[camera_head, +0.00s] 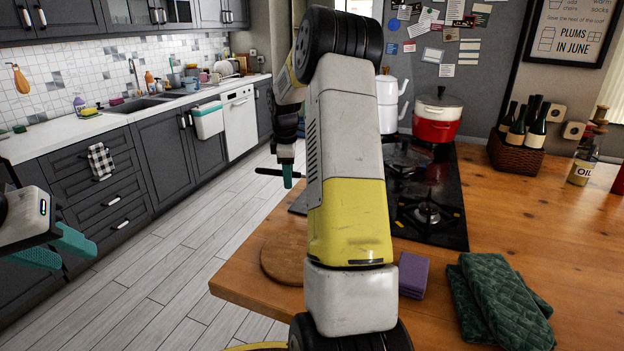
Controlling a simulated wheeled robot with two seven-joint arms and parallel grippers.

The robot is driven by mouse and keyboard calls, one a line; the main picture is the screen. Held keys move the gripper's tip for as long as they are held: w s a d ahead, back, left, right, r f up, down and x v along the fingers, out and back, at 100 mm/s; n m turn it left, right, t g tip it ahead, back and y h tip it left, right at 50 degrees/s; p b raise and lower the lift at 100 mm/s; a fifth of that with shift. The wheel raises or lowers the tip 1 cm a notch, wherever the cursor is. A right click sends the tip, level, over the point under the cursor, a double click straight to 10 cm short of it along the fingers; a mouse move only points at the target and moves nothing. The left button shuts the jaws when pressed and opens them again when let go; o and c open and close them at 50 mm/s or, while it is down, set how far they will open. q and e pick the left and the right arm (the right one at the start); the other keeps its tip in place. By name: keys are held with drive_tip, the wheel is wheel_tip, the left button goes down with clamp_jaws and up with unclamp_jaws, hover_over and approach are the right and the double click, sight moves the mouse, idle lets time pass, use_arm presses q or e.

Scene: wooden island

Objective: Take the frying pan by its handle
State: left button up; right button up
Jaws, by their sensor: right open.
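A thin dark bar (266,173), which looks like the frying pan's handle, sticks out left of my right arm, beyond the island's left edge. The pan's body is not visible; my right arm covers much of the stove (432,231). My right gripper (287,172) points down at the bar, its teal fingertip overlapping it in the picture. It is open; I cannot tell whether the bar is between the fingers. My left gripper (56,249) is at the far left, open and empty, with its teal fingers apart, away from the island.
The wooden island (560,220) bears a round board (282,262), purple cloth (413,274), green cloths (500,298), a red pot (437,117), a white pot (388,103) and a bottle basket (517,152). The floor (190,240) left of it is clear.

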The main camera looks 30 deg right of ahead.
clamp_jaws()
drive_tip(key=shift+r, duration=0.15)
idle(1.2)
